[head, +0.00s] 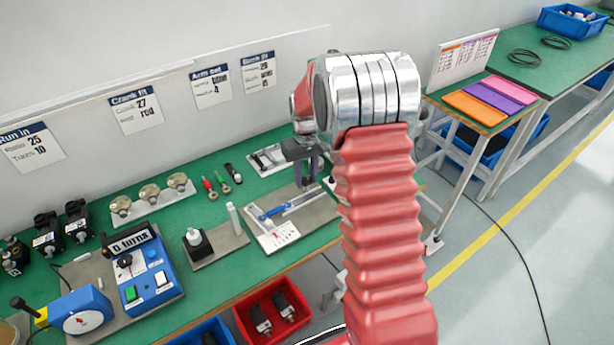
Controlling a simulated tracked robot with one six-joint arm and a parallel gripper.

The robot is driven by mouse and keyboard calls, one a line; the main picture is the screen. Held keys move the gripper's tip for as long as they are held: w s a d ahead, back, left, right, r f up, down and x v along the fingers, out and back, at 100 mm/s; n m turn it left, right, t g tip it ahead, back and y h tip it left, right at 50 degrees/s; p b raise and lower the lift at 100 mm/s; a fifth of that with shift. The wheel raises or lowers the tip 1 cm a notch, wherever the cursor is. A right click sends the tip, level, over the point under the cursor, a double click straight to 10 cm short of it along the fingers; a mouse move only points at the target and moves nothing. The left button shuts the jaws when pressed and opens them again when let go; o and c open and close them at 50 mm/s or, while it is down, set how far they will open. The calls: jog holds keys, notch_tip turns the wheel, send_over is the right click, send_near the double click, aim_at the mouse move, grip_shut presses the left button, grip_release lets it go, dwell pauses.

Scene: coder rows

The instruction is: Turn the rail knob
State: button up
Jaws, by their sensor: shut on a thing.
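The rail (301,201) is a light metal track on a grey plate on the green bench, with a blue slider (272,212) near its left end. A white dial card (278,237) with a red pointer lies at that end. My gripper (309,182) points down at the rail's far right end, its dark fingers shut on the rail knob. The knob itself is almost wholly hidden by the fingers, so its angle cannot be told. My red arm covers the bench to the right of it.
A black knob block with a white post (234,219) stands left of the rail. Red and green screwdrivers (214,187) and a small metal fixture (268,160) lie behind. A blue control box (143,272) is farther left. A red bin (272,312) sits below the front edge.

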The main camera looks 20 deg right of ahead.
aim_at(306, 179)
dwell(1.9)
jog(key=o, duration=1)
jog(key=shift+o, duration=0.2)
jog(key=shift+r, duration=0.1)
notch_tip(306, 179, up, 14)
jog(key=shift+f, duration=0.2)
